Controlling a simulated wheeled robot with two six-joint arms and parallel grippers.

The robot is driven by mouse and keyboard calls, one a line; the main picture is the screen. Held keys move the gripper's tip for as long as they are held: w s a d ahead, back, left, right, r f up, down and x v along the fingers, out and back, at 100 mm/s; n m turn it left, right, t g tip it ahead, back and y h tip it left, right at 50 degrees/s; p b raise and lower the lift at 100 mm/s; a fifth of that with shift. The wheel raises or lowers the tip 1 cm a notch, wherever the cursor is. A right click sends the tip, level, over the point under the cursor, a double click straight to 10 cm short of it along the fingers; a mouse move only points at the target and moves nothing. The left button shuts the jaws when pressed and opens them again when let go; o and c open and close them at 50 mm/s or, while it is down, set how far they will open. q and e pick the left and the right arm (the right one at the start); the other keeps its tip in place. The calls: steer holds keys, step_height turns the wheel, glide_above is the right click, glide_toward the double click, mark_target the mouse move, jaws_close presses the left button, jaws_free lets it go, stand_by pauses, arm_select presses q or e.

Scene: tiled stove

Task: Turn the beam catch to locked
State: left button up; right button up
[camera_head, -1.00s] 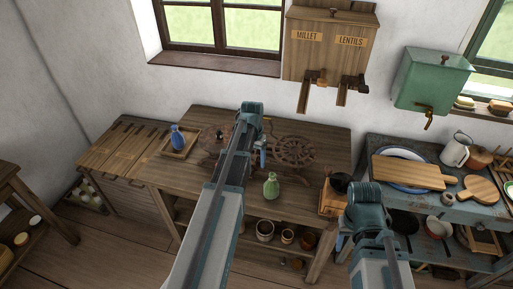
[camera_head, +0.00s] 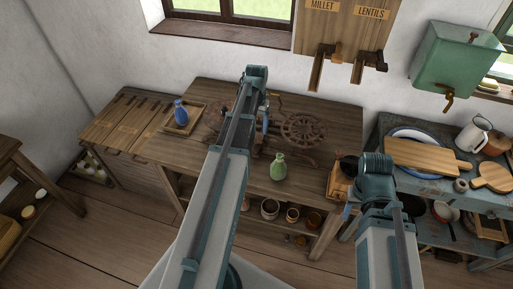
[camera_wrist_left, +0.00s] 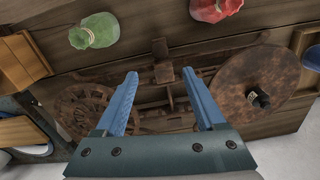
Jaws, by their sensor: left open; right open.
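A dark, rusty balance-like device stands on the wooden bench, with a spoked round piece (camera_head: 303,130) at its right in the head view. The wrist view shows this spoked piece (camera_wrist_left: 85,112) at left, a rusty disc (camera_wrist_left: 258,82) with a small black object on it at right, and a beam between them. A small brown block (camera_wrist_left: 163,73) sits at mid-beam; I cannot tell if it is the catch. My left gripper (camera_wrist_left: 162,84) is open above the beam, its fingers either side of the block in the picture, contact unclear. My right gripper (camera_head: 347,211) is mostly hidden by its arm.
A wooden box (camera_head: 341,182) is at the bench's right end.

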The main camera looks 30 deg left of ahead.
mark_target(256, 147)
arm_select(q)
step_height(256, 147, down, 12)
steer(key=b, duration=1)
steer(key=shift+r+b, duration=0.2)
steer(key=shift+b, duration=0.15)
jaws_close()
